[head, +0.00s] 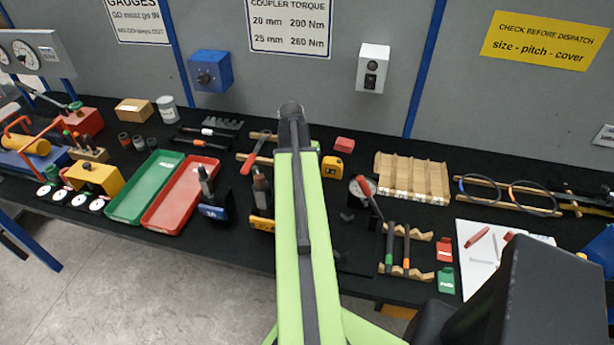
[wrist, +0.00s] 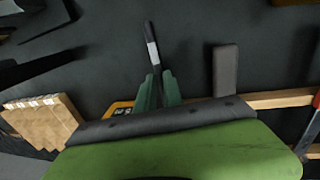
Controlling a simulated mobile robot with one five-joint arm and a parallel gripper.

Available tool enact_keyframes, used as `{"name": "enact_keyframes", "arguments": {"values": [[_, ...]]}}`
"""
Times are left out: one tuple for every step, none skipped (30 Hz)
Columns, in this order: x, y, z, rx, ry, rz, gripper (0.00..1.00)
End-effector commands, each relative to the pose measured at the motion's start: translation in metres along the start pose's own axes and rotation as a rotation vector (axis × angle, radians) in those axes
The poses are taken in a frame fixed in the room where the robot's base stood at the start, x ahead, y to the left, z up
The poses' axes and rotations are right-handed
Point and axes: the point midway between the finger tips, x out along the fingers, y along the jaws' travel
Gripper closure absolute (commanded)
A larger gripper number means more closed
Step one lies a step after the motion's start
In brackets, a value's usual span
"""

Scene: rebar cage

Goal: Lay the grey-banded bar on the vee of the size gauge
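The grey-banded bar (wrist: 153,51) is a dark rod with one pale grey band, in the wrist view. It rises from between the green fingertips of my gripper (wrist: 159,88), which sit close on both sides of its lower part; the gripper looks shut on it. Its other end is hidden by the fingers. In the head view my arm hides the gripper and this bar. I cannot tell for sure which stand is the size gauge; dark uprights on a blue base (head: 214,212) and on a yellow base (head: 262,223) stand left of my arm.
A yellow tape measure (head: 332,168) and a stepped wooden rack (head: 411,178) lie right of my arm. A wooden cradle (head: 398,270) holds a green-banded and an orange-banded bar. Red (head: 183,195) and green (head: 146,187) trays lie left. A dark grey block (wrist: 225,70) stands near the gripper.

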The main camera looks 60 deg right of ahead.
Motion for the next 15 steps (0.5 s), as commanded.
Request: {"name": "enact_keyframes", "arguments": {"values": [[-0.0004, -0.0001, 0.0001, 0.0, 0.0, -0.001, 0.79], [-0.0004, -0.0002, 0.0001, 0.0, 0.0, -0.001, 0.76], [-0.0004, -0.0003, 0.0001, 0.0, 0.0, -0.001, 0.7], [-0.0004, -0.0004, 0.0001, 0.0, 0.0, -0.002, 0.68], [-0.0004, -0.0005, 0.0001, 0.0, 0.0, -0.002, 0.68], [-0.0004, -0.0007, 0.0001, -0.001, 0.0, -0.002, 0.68], [-0.0004, -0.0008, 0.0001, -0.001, 0.0, -0.003, 0.68], [-0.0004, -0.0009, 0.0001, -0.001, 0.0, -0.003, 0.68], [-0.0003, -0.0011, 0.0002, -0.001, 0.0, -0.003, 0.68], [-0.0003, -0.0012, 0.0002, -0.001, 0.0, -0.003, 0.68], [-0.0003, -0.0013, 0.0002, -0.001, 0.0, -0.003, 0.68], [-0.0003, -0.0013, 0.0002, -0.001, 0.0, -0.004, 0.68], [-0.0003, -0.0014, 0.0002, -0.001, 0.0, -0.004, 0.68], [-0.0003, -0.0015, 0.0002, -0.001, 0.0, -0.004, 0.68], [-0.0005, -0.0016, 0.0002, -0.001, 0.0, -0.004, 0.68]]}}
